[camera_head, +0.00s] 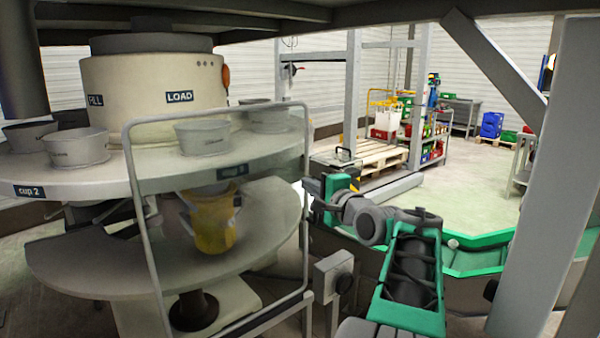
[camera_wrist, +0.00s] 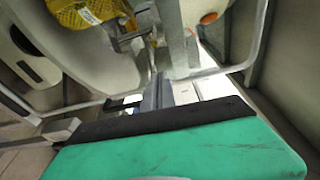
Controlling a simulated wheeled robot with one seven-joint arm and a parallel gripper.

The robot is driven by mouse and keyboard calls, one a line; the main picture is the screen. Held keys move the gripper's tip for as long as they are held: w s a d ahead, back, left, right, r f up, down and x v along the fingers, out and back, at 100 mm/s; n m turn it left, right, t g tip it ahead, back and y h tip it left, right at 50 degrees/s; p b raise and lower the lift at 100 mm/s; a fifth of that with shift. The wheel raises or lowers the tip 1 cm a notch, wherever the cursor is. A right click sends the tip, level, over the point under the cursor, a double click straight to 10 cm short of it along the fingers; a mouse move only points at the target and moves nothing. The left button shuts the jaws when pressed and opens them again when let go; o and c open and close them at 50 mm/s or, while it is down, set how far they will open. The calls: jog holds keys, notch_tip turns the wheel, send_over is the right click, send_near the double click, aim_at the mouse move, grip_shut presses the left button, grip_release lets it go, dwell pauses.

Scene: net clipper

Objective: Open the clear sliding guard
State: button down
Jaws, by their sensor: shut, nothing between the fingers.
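The clear sliding guard (camera_head: 215,112) is a see-through panel in a grey tubular frame. It stands upright in front of the round two-level machine in the head view. My gripper (camera_head: 312,188) is at the right upright of this frame, about halfway up. In the wrist view its narrow fingers (camera_wrist: 157,88) are together and point in among grey frame bars (camera_wrist: 225,70). The fingers hold nothing. Whether they touch the frame, and on which side of the bar they lie, I cannot tell.
Behind the guard are a cream drum (camera_head: 150,85) marked LOAD, grey cups (camera_head: 78,148) on the upper disc and a yellow bag (camera_head: 213,220). A grey box with a black knob (camera_head: 335,280) stands below my gripper. A grey post (camera_head: 555,170) is at right.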

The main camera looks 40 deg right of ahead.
jog(key=s+d+m+h, duration=0.1)
jog(key=s+d+h, duration=0.15)
jog(key=d, duration=0.75)
jog(key=w+a+p, duration=0.1)
jog(key=w+a, duration=0.1)
jog(key=w, duration=0.7)
jog(key=shift+w, duration=0.35)
jog(key=shift+d, duration=0.1)
